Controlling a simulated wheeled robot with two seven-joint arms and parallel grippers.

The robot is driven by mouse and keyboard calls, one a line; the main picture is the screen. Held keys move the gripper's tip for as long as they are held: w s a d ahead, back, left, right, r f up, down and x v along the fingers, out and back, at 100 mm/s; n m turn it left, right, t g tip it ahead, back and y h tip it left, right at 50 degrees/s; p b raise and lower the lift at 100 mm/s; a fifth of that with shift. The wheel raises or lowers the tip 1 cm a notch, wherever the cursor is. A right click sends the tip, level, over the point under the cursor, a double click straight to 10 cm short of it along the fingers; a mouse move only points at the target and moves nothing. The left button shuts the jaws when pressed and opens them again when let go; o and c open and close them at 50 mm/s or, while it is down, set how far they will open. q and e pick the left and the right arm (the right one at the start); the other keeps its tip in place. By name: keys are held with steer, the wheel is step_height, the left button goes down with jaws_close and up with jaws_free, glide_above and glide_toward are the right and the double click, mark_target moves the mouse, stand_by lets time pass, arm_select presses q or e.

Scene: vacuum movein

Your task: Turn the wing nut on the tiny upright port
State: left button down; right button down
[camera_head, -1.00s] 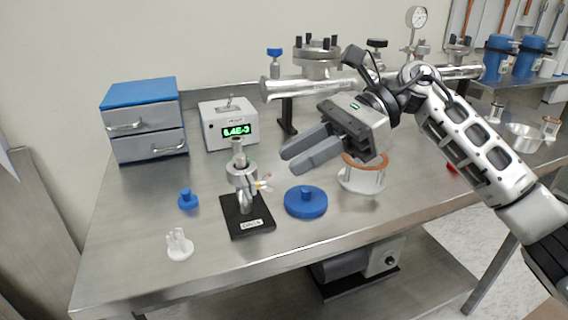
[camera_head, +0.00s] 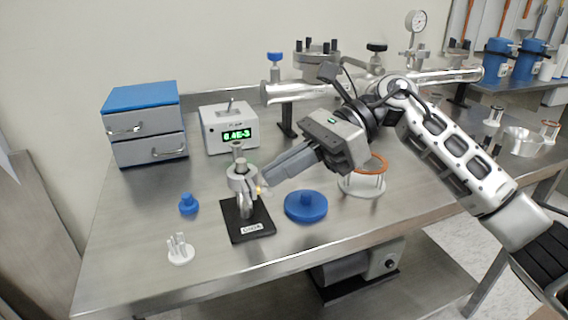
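The tiny upright port (camera_head: 241,180) is a small metal fitting with a clamp, standing on a black labelled base (camera_head: 247,226) at the left-centre of the bench. Its wing nut (camera_head: 259,190) is on the right side of the clamp, mostly hidden at my fingertips. My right gripper (camera_head: 266,177) reaches in from the right, its fingers pointing left and down, with the tips at the clamp's right side. The two fingers look close together; I cannot tell whether they touch or hold the wing nut. My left gripper is not in view.
A blue round cap (camera_head: 305,207) lies right of the base, and a small blue cap (camera_head: 188,204) lies left. A white pronged holder (camera_head: 180,249) stands at front left. Behind are a gauge box (camera_head: 229,129) and a blue-topped drawer unit (camera_head: 144,122). A ring stand (camera_head: 362,183) is under my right arm.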

steer(key=shift+w+a+m+g+p, duration=0.1)
steer(key=shift+w+m+g+p, duration=0.3)
steer(key=shift+m+g, duration=0.3)
steer(key=shift+m, duration=0.3)
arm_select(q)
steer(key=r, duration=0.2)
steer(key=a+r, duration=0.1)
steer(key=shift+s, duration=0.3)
arm_select(e)
steer(key=shift+h, duration=0.3)
steer(key=c, duration=1.6)
jaws_free()
steer(key=shift+c, duration=0.2)
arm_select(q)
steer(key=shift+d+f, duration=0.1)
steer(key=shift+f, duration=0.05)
